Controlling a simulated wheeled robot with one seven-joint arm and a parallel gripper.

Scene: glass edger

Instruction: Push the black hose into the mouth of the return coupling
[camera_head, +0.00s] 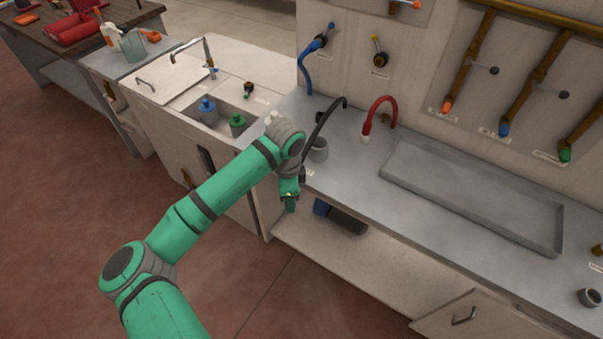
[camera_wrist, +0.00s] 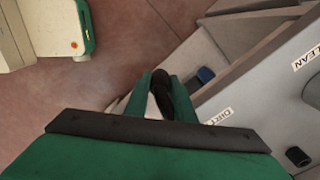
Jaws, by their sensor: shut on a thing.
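The black hose (camera_head: 322,118) arches up from the back of the metal counter and comes down at its front left edge, near my gripper (camera_head: 290,200). In the wrist view, my gripper (camera_wrist: 160,98) is shut on a dark rounded piece (camera_wrist: 163,88), which looks like the hose. The gripper hangs just off the counter's front left corner and hides the hose's far end. A grey open cup-like fitting (camera_head: 318,150) stands on the counter beside the hose. I cannot tell whether it is the return coupling, and no label names one.
A red hose (camera_head: 380,108) and a blue hose (camera_head: 308,70) stand behind. A shallow tray (camera_head: 470,205) fills the counter's right. A dark cylinder (camera_head: 347,221) lies on the lower shelf. A sink cabinet (camera_head: 190,145) stands close left. Open floor (camera_head: 60,200) lies in front.

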